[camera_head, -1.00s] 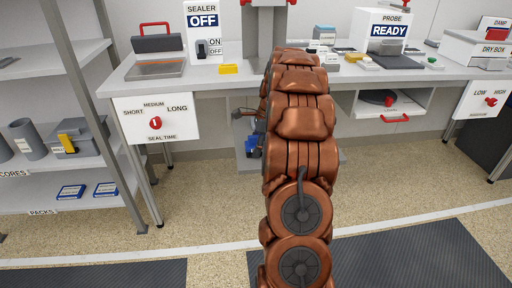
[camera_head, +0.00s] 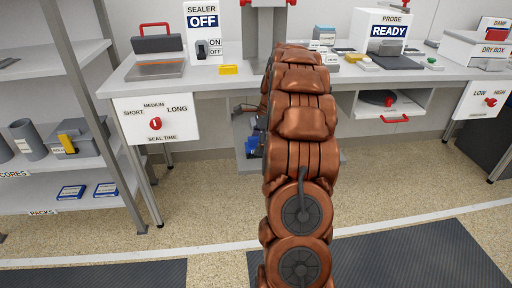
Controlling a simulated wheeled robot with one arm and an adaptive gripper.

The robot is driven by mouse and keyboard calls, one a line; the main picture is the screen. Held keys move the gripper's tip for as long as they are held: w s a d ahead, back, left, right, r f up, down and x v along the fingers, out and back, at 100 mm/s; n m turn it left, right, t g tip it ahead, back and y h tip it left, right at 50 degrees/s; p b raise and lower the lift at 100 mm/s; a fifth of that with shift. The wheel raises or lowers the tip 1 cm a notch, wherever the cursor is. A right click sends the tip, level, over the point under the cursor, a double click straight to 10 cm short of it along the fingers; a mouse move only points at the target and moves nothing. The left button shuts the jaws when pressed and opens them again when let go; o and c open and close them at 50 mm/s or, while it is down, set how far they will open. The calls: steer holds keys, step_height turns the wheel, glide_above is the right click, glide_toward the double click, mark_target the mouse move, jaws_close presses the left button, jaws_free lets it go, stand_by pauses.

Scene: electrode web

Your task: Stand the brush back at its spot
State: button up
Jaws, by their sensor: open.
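My arm runs up the middle of the view and hides most of its own far end. A small dark part of my gripper (camera_head: 243,109) shows past the arm's left side, below the bench top. It is open, and I see nothing held in it. A blue thing (camera_head: 252,145) sits low beside the arm, in front of a grey stand under the bench. It is partly hidden, and I cannot tell whether it is the brush. No brush is clearly seen elsewhere, and its spot cannot be made out.
The bench (camera_head: 205,78) carries a sealer (camera_head: 157,68), a yellow block (camera_head: 228,70) and a probe unit (camera_head: 386,33). An open drawer (camera_head: 393,103) with a red handle is at the right. A grey shelf rack (camera_head: 70,165) stands at left. The floor in front is clear.

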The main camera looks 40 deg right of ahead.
steer(key=p+v, duration=0.1)
steer(key=v, duration=0.9)
steer(key=shift+r, duration=0.25)
steer(key=s+a+n+g, duration=0.1)
steer(key=s+a+n, duration=0.35)
steer(key=a, duration=0.85)
steer(key=s+a+n+g, duration=0.1)
steer(key=a+n+g, duration=0.1)
steer(key=a+n, duration=0.9)
steer(key=s+a+f+n+h, duration=0.1)
steer(key=s+a+f+n, duration=0.2)
steer(key=s, duration=0.8)
steer(key=s+a+f+n+g+h, duration=0.1)
steer(key=s+a+f+n, duration=0.2)
steer(key=s+a+n, duration=0.4)
steer(key=s+a, duration=0.4)
steer(key=a, duration=0.1)
steer(key=shift+g+h, duration=0.3)
steer(key=shift+w+a, duration=0.1)
